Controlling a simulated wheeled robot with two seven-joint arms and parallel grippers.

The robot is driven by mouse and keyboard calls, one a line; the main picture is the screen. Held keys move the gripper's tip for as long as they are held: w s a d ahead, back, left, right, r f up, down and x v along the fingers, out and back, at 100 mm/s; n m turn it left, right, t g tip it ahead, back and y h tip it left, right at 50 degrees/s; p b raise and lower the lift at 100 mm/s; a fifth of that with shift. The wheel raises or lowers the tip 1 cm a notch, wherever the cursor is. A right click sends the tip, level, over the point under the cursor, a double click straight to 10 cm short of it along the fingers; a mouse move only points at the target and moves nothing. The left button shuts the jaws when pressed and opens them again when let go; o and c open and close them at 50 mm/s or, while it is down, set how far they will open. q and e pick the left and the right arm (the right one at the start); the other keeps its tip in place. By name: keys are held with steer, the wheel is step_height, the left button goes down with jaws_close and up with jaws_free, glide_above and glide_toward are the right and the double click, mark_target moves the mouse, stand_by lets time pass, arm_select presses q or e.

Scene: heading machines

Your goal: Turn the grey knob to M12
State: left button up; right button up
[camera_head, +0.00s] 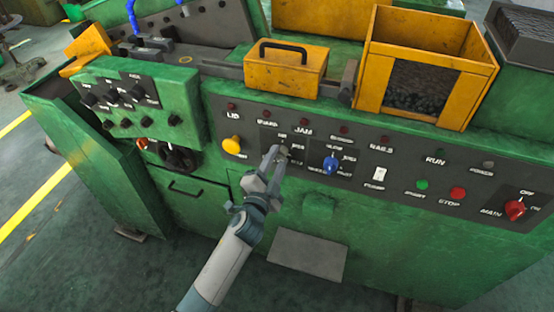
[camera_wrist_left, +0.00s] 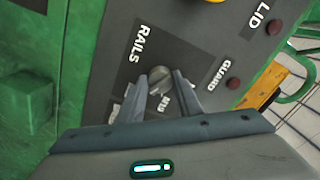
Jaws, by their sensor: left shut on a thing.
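The grey knob (camera_wrist_left: 159,81) sits on the dark control panel beside the label RAILS, and in the wrist view it lies between my left gripper's fingertips (camera_wrist_left: 161,83). In the head view the knob (camera_head: 284,151) is partly covered by my left gripper (camera_head: 276,153), which reaches up to it from below. The left gripper is shut on the knob. Small white position labels around the knob are partly hidden by the fingers, and I cannot clearly read M12 or which mark the knob points to. My right gripper is not in view.
The yellow knob (camera_head: 231,145) is left of the grey knob and the blue knob (camera_head: 330,163) is right of it. A white switch (camera_head: 379,174), green button (camera_head: 422,184), red button (camera_head: 457,193) and red main switch (camera_head: 515,209) are further right. An open yellow bin (camera_head: 468,82) stands above.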

arm_select(q)
steer(key=shift+m, duration=0.4)
steer(key=o, duration=1)
steer(key=shift+o, duration=0.2)
steer(key=shift+s, duration=0.1)
steer(key=b+v, duration=0.4)
steer(key=v, duration=1.3)
steer(key=shift+s, duration=0.15)
